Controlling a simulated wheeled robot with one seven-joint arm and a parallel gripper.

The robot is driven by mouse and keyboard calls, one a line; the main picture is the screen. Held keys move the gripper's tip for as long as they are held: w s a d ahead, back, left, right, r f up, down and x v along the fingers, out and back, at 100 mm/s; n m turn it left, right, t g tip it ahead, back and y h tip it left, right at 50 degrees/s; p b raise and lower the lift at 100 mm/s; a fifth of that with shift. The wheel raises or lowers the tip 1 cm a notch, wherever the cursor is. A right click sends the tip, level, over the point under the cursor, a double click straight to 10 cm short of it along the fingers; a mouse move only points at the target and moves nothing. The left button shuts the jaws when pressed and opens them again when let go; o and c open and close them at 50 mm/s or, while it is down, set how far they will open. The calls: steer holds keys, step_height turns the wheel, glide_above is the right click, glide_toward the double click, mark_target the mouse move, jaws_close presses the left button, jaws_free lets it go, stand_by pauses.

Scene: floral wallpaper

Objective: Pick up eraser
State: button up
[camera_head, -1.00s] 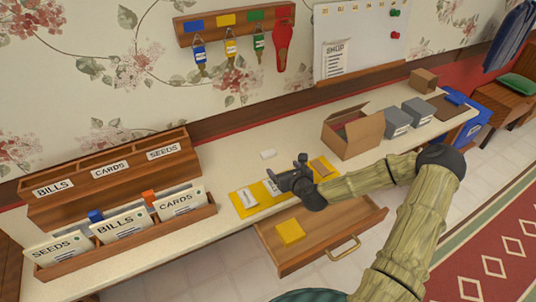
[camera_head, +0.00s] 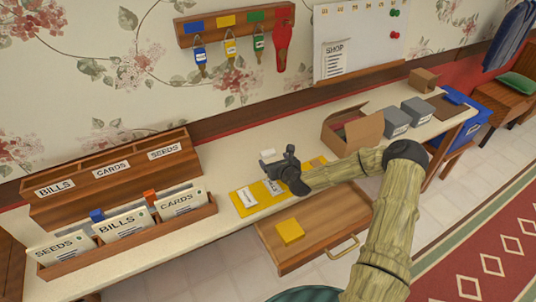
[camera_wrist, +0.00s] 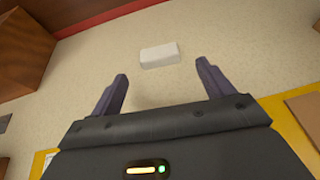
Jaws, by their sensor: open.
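The eraser (camera_wrist: 159,55) is a small white block lying on the cream tabletop. In the wrist view it sits just beyond my open fingertips, about midway between them and not touching them. In the head view the eraser (camera_head: 267,154) shows just behind my gripper (camera_head: 276,163), partly close to its outline. My gripper (camera_wrist: 162,75) is open and empty, with its two dark fingers pointing toward the eraser.
A yellow mat (camera_head: 243,202) with labelled items lies in front of my gripper. An open drawer (camera_head: 325,222) holds a yellow block (camera_head: 290,231). An open cardboard box (camera_head: 358,135) stands to the right. A wooden letter rack (camera_head: 195,214) stands to the left.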

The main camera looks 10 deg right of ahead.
mark_target(269, 154)
steer(key=shift+r+p+x, duration=0.15)
steer(key=shift+p+x, duration=0.1)
steer(key=shift+x, duration=1)
steer(key=shift+r+p+x, duration=0.15)
steer(key=shift+p+x, duration=0.1)
steer(key=shift+x, duration=1)
steer(key=shift+w, duration=0.1)
steer(key=c, duration=1.1)
steer(key=shift+o, duration=0.2)
steer(key=shift+r, duration=0.15)
step_height(269, 154, up, 10)
steer(key=b, duration=0.1)
